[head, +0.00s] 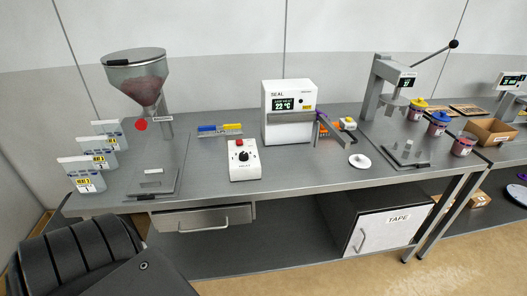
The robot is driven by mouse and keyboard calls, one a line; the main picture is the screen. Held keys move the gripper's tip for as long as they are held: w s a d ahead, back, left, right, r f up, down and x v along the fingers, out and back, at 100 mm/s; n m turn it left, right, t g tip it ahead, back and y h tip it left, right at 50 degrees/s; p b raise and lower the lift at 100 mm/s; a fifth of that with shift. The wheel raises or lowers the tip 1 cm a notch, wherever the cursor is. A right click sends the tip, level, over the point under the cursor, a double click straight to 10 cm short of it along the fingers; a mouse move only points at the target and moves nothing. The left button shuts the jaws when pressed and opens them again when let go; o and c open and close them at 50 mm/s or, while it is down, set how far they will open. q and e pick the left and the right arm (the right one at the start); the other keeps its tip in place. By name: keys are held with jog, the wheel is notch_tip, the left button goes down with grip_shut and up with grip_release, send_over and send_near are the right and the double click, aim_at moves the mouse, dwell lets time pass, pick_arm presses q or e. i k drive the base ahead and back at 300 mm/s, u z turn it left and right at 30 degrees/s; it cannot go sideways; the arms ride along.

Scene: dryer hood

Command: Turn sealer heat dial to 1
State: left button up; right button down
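The sealer (291,92) is a white box marked SEAL, standing upright at the middle back of the metal table in the head view. Its dark display (283,104) reads 22 °C. In front of it and to the left is a small white control box (243,171) with a black dial (243,157) and a red button (239,143). The small label under the dial and the dial's exact setting are too small to read. Neither of my grippers is in view.
A hopper (138,82) and several labelled white packs (88,172) stand at the left. Blue and yellow strips (219,129) lie behind the control box. A lever press (390,85) and lidded jars (437,123) stand at the right. The table front before the control box is clear.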

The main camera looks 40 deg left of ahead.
aim_at(243, 156)
jog(key=i, duration=1.05)
jog(key=u, duration=1.4)
